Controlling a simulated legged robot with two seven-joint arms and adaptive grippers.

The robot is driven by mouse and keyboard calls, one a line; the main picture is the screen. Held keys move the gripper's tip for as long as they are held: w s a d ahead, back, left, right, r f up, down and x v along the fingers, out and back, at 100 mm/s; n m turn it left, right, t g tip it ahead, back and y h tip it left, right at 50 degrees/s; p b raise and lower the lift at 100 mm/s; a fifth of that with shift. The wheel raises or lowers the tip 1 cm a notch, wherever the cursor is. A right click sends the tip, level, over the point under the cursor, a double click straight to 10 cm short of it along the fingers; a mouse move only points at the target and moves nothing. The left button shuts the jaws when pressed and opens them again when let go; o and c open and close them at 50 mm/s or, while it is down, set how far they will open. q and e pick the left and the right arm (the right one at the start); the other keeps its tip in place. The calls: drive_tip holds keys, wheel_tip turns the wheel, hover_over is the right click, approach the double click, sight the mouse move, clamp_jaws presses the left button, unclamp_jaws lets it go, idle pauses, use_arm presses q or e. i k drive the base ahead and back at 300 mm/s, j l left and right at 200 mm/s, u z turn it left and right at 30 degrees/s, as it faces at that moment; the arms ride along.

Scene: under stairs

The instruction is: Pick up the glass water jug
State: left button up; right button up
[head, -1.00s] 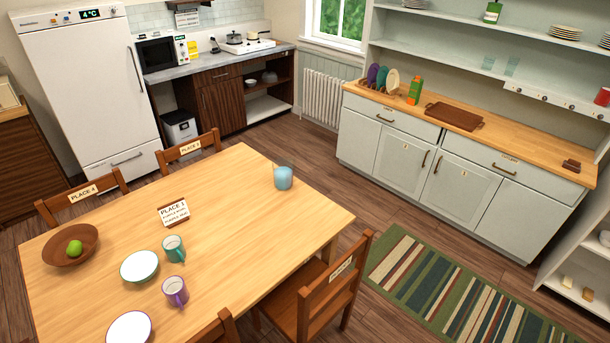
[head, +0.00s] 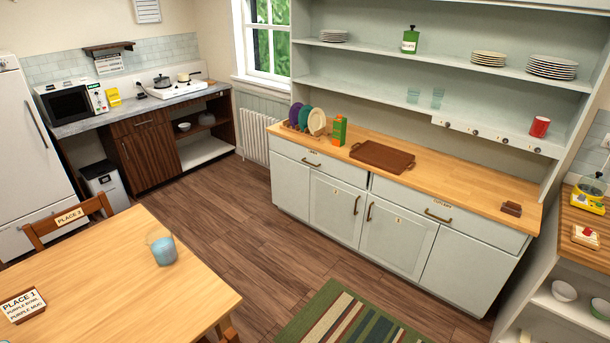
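A translucent light-blue glass water jug (head: 163,251) stands upright near the far right corner of the wooden dining table (head: 205,290). Its handle side faces left, toward the table's far edge. Nothing touches it. Neither of my grippers shows in the head view.
A place card (head: 22,305) lies on the table at left, and a chair (head: 68,226) stands at its far side. A pale cabinet (head: 335,203) with a wooden counter runs along the back wall. A striped rug (head: 345,325) lies in front. Open wooden floor (head: 240,228) separates table and cabinet.

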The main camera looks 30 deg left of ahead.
sight(166, 246)
drive_tip(key=i+u, duration=0.35)
drive_tip(key=i, duration=0.2)
drive_tip(key=i+l+u, duration=0.35)
drive_tip(key=i, duration=0.2)
drive_tip(key=i+u, duration=0.15)
drive_tip(key=u, duration=0.3)
drive_tip(key=i+u, duration=0.2)
drive_tip(key=u, duration=0.25)
drive_tip(key=i+l+u, duration=0.1)
drive_tip(key=u, duration=0.35)
drive_tip(key=i+l+u, duration=0.15)
drive_tip(key=u, duration=0.25)
drive_tip(key=i+l+u, duration=0.2)
drive_tip(key=u, duration=0.25)
